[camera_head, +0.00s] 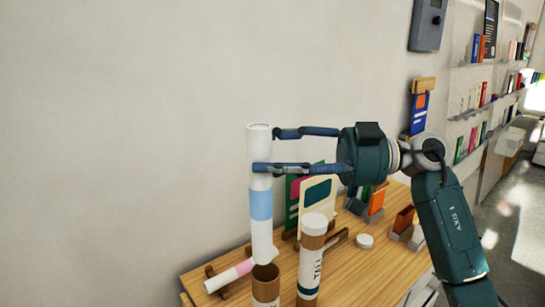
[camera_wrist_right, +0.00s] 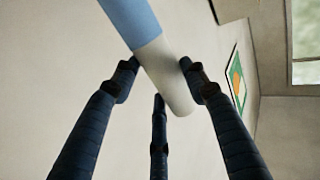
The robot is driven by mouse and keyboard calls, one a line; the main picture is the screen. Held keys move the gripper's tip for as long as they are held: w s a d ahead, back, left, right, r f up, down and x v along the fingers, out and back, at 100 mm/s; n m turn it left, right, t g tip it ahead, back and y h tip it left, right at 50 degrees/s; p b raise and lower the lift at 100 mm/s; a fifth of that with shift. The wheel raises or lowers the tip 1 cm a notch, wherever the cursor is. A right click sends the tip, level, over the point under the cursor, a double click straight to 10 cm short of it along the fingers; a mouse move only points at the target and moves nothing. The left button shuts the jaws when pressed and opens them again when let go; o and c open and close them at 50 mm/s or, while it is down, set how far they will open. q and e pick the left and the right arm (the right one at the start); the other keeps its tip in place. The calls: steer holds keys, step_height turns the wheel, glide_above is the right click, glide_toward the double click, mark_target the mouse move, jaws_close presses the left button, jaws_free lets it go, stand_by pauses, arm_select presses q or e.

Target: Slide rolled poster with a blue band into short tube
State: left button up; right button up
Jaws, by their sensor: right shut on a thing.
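The rolled poster (camera_head: 262,235) is white with a light blue band (camera_head: 261,205) and stands nearly upright in the head view. My right gripper (camera_head: 266,150) is shut on its upper part, above the band. The wrist view shows the fingers (camera_wrist_right: 160,84) around the poster's white end (camera_wrist_right: 172,92). A brown tube with a white label (camera_head: 266,291), likely the short tube, is cut off by the bottom edge. The poster's lower end is at its open mouth; I cannot tell whether it is inside or just above. My left gripper is not in view.
A white-capped tube marked "TALL" (camera_head: 311,265) stands close on the right. A pink-banded roll (camera_head: 231,276) lies on a wooden rest at left. Upright cards (camera_head: 318,195) stand behind, and a small white disc (camera_head: 364,241) lies on the wooden table (camera_head: 362,275).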

steer(key=shift+f+b, duration=0.65)
steer(key=shift+f, duration=0.3)
arm_select(q)
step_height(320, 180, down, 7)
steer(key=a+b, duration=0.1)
steer(key=b, duration=0.4)
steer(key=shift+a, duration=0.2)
arm_select(e)
step_height(320, 180, down, 19)
steer(key=shift+d, duration=0.2)
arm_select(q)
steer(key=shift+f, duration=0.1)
arm_select(e)
steer(key=shift+r, duration=0.1)
steer(key=o, duration=1.2)
